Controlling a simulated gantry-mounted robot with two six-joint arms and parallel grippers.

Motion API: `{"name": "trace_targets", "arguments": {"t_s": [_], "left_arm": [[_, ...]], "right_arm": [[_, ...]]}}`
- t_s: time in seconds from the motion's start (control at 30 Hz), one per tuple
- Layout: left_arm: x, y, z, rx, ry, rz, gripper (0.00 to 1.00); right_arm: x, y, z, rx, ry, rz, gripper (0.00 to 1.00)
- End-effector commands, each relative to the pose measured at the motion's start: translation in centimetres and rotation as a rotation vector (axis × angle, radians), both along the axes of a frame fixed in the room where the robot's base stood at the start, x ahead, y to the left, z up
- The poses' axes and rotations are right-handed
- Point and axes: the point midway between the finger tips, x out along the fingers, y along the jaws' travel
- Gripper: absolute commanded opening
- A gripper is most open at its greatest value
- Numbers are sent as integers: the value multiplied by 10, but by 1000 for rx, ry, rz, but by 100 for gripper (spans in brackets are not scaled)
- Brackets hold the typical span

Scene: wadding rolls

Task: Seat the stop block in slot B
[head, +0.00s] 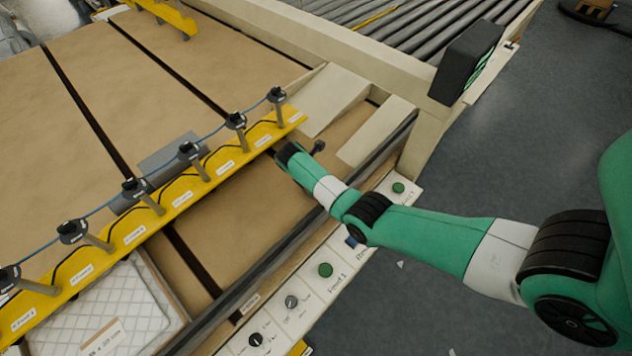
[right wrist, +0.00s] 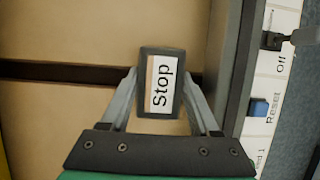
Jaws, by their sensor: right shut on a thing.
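The stop block (right wrist: 176,84) is a small dark-rimmed block with a white "Stop" label, seen from above in the right wrist view. My right gripper (right wrist: 160,74) is shut on it, one grey finger on each side. It is held over the tan bed (right wrist: 95,30), with a dark strip (right wrist: 50,73) running behind it to the left. In the head view my right gripper (head: 284,154) is above the bed near the yellow rail, and the block is hidden there. I cannot make out a label for slot B. My left gripper is not in view.
The yellow rail (head: 190,190) carries several dark-topped posts. A control panel (head: 310,285) runs along the bed's right edge, behind a dark bar. Beige wedges (head: 335,98) stand beyond the gripper. A quilted pad (head: 115,305) lies at lower left.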

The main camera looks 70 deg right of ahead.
Motion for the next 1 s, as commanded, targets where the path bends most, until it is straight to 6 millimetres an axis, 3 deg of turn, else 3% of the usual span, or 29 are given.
{"name": "trace_targets", "arguments": {"t_s": [0.13,0.17,0.33,0.7,1.0], "left_arm": [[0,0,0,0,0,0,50],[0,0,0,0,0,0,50],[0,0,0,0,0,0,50],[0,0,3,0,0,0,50],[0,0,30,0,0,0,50]], "right_arm": [[1,0,1,-2,-2,0,0],[1,0,1,-2,-2,0,64],[0,0,1,-1,0,0,95],[1,2,5,0,-1,1,97],[10,22,64,-2,-4,3,97]]}}
